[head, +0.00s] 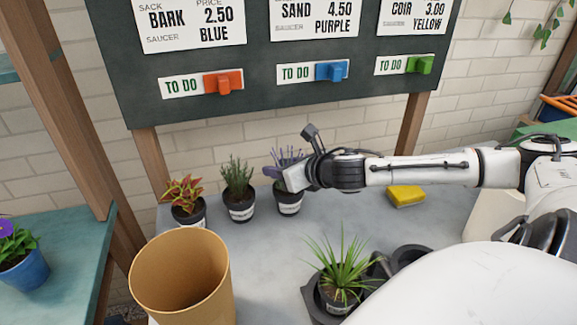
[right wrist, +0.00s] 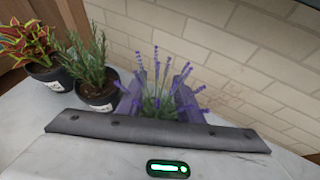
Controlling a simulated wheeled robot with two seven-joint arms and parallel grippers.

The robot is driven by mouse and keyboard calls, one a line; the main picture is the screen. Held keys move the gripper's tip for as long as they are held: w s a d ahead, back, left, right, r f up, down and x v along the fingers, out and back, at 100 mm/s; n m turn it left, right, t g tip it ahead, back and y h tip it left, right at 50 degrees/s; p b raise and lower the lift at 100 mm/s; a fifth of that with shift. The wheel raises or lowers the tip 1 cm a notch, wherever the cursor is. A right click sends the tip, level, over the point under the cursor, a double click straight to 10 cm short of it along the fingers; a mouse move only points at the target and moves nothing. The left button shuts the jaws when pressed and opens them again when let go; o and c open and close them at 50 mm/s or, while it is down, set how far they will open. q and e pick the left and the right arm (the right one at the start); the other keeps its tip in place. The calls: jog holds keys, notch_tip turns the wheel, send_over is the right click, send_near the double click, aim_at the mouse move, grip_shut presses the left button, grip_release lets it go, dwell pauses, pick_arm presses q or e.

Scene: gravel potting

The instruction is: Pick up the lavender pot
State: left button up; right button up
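The lavender pot (head: 289,205) is a black pot with a white label and purple flower spikes. It stands upright on the grey bench, right of the two other potted plants. My right gripper (head: 276,173) is at its flowers, above the pot rim, and covers part of the plant. In the right wrist view the lavender's stems (right wrist: 158,97) show between the two spread fingers of my right gripper (right wrist: 160,90); its pot is hidden there. I cannot see the fingers touching the pot. My left gripper is not in view.
A red-leaved plant (head: 185,200) and a rosemary-like plant (head: 238,190) stand close on the left. A large tan pot (head: 182,280) is in front. A spiky green plant (head: 342,268) and a yellow block (head: 405,196) are to the right. A sign board (head: 270,100) rises behind.

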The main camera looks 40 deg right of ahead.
grip_shut()
dwell(1.3)
